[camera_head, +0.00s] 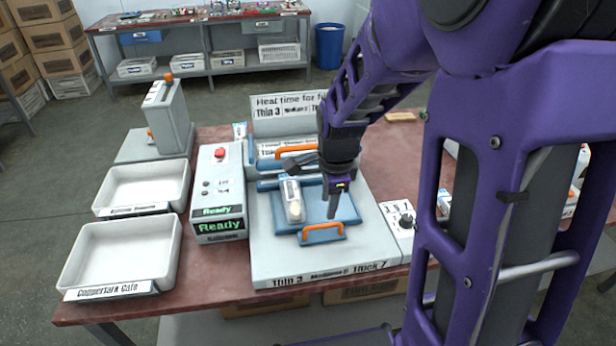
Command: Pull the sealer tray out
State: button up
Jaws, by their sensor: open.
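The sealer tray (345,212) is a blue tray on the light grey sealer (272,262), with an orange handle (323,231) at its front edge. A clear package with pale contents (293,200) lies on the tray's left half. A second orange handle (297,151) sits on the blue upper part behind. My gripper (333,212) points down over the right part of the tray, just behind the front handle. It is open, and nothing shows between its fingers. Whether the fingertips touch the tray, I cannot tell. My gripper and wrist hide part of the sealer's back right.
A control box (219,190) with a red button and green "Ready" displays stands left of the sealer. Two white bins (118,251) sit farther left. A small box with a black knob (401,228) stands to the right. Bare red tabletop (376,163) shows behind it.

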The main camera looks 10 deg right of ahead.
aim_at(325, 225)
jog(key=f+b, duration=0.1)
jog(key=f, duration=0.1)
jog(key=w+f+b, duration=0.1)
jog(key=f+b, duration=0.1)
jog(key=f, duration=0.1)
jog(key=f+b, duration=0.1)
jog(key=f, duration=0.2)
jog(key=shift+w+b, duration=0.35)
jog(key=shift+b, duration=0.05)
grip_shut()
dwell(0.9)
